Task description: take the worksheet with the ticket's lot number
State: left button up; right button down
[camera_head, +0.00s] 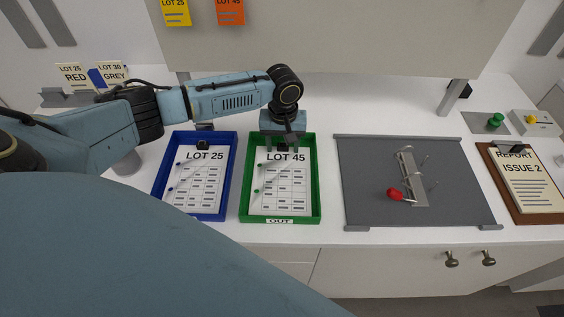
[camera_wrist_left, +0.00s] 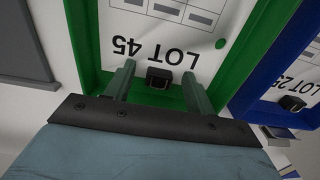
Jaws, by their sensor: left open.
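The LOT 45 worksheet (camera_head: 280,190) lies in a green tray (camera_head: 244,205) marked OUT, with a black clip (camera_wrist_left: 160,77) at its top edge. The LOT 25 worksheet (camera_head: 200,183) lies in a blue tray (camera_head: 159,190) to the left, with its own black clip (camera_head: 203,145). My left gripper (camera_head: 284,150) is over the top end of the green tray. In the left wrist view its open fingers (camera_wrist_left: 158,70) stand on either side of the LOT 45 clip. A yellow LOT 25 ticket (camera_head: 175,12) and an orange LOT 45 ticket (camera_head: 230,11) hang above. My right gripper is out of view.
A REPORT ISSUE 2 clipboard (camera_head: 528,184) is at far right. Cards LOT 25 RED (camera_head: 74,76) and LOT 30 GREY (camera_head: 113,73) stand at back left.

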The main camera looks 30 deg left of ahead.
pick_arm(q)
jog(key=c, duration=1)
jog(key=shift+c, duration=0.2)
